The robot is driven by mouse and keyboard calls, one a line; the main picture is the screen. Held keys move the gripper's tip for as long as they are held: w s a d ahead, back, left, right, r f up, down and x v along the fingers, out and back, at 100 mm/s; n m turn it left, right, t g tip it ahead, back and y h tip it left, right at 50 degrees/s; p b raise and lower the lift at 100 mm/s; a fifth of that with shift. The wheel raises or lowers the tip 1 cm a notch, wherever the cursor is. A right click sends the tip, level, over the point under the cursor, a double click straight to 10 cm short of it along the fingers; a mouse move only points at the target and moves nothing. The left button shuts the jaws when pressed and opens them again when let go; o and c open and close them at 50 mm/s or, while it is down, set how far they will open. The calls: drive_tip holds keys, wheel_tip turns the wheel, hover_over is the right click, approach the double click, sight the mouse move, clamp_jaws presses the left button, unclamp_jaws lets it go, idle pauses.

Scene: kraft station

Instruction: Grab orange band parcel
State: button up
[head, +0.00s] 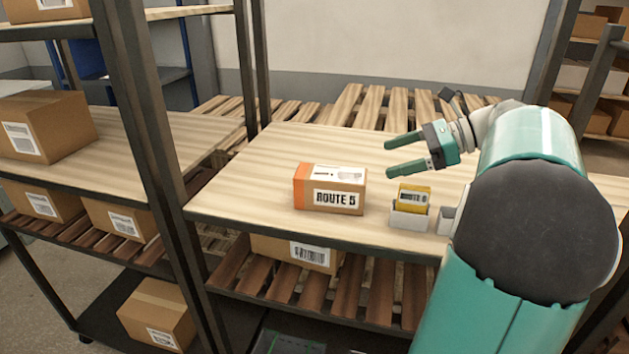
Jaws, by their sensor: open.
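The orange band parcel (330,187) is a brown box with an orange band at its left end. It has a white label on top and "ROUTE 5" on its front. It stands on the wooden shelf top, left of the middle of that surface. My gripper (388,157) is open and empty, with its two teal fingers pointing left. In the picture it is above and to the right of the parcel, apart from it. No face of the parcel towards the camera is hidden.
A yellow labelled box (414,196) in a white holder (408,218) stands right of the parcel. The wooden shelf top (262,165) is clear left of and behind the parcel. A dark rack post (138,110) rises at left. Another box (296,250) sits on the slatted shelf below.

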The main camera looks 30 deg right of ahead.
approach(335, 173)
drive_tip(key=x, duration=0.3)
drive_tip(key=shift+a, duration=0.25)
drive_tip(key=x, duration=0.5)
drive_tip(key=shift+w+f, duration=0.15)
drive_tip(key=shift+f, duration=0.05)
drive_tip(key=shift+d, duration=0.1)
drive_tip(key=c, duration=1.3)
drive_tip(key=shift+r, duration=0.1)
